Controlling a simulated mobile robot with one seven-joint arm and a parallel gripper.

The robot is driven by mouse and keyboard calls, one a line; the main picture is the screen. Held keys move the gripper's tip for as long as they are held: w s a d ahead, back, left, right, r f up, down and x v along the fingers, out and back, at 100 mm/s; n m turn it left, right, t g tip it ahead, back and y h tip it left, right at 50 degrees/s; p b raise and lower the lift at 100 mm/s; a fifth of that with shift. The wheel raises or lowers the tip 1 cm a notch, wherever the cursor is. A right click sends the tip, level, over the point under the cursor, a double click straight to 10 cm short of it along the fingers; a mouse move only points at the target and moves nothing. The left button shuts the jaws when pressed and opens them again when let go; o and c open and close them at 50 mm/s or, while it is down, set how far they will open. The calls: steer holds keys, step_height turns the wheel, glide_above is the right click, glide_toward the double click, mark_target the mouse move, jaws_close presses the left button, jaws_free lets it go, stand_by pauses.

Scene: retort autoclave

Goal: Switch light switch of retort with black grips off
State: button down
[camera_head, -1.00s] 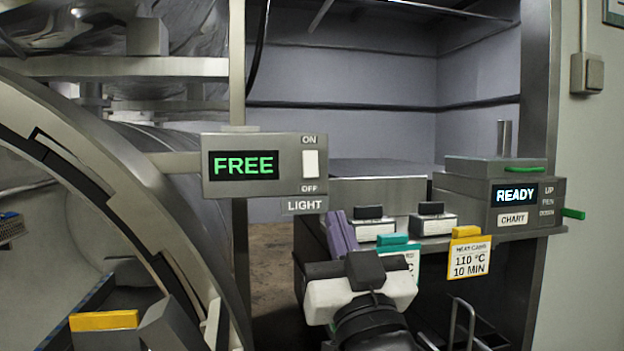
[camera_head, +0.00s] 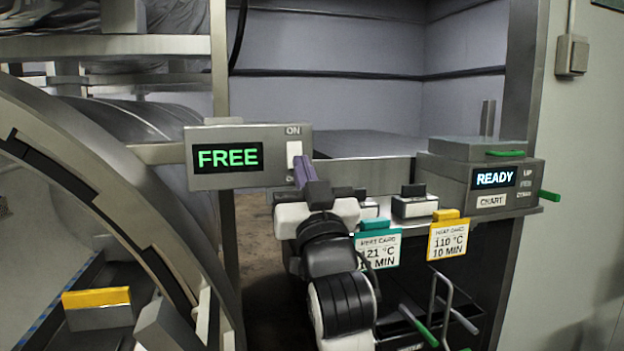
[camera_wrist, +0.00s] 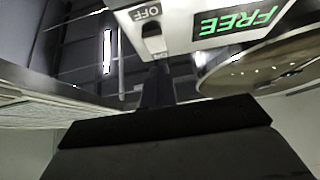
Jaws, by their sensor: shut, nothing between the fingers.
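The light switch (camera_head: 294,153) is a small white rocker on the grey panel (camera_head: 222,178) with a green FREE display, beside the large round retort rim (camera_head: 110,170). ON is printed above it; the OFF label below is mostly covered by my gripper. My gripper (camera_head: 303,172) is shut and empty, its purple fingertips at the switch's lower right edge. In the wrist view the panel is upside down, with the OFF label (camera_wrist: 147,12) and switch (camera_wrist: 152,28) just beyond my dark fingers (camera_wrist: 155,85). I cannot tell contact or which way the rocker tilts. No black grips are clearly visible.
At right, a shelf holds a chart recorder (camera_head: 493,178) reading READY with green handles. A teal heat card (camera_head: 378,247) and a yellow heat card (camera_head: 448,238) hang below small boxes. A yellow-topped block (camera_head: 97,308) is at lower left.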

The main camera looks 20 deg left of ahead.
steer(key=shift+w+a+f, duration=0.2)
steer(key=shift+w+a, duration=0.2)
steer(key=shift+w, duration=0.2)
steer(key=shift+w+a+f, duration=0.15)
steer(key=shift+w+a, duration=0.2)
steer(key=shift+w, duration=0.2)
steer(key=shift+f, duration=0.1)
steer(key=shift+w+a+t+y+b, duration=0.15)
steer(key=shift+w+t+y+b, duration=0.2)
steer(key=shift+b, duration=0.35)
steer(key=shift+s+f, duration=0.1)
steer(key=shift+f, duration=0.1)
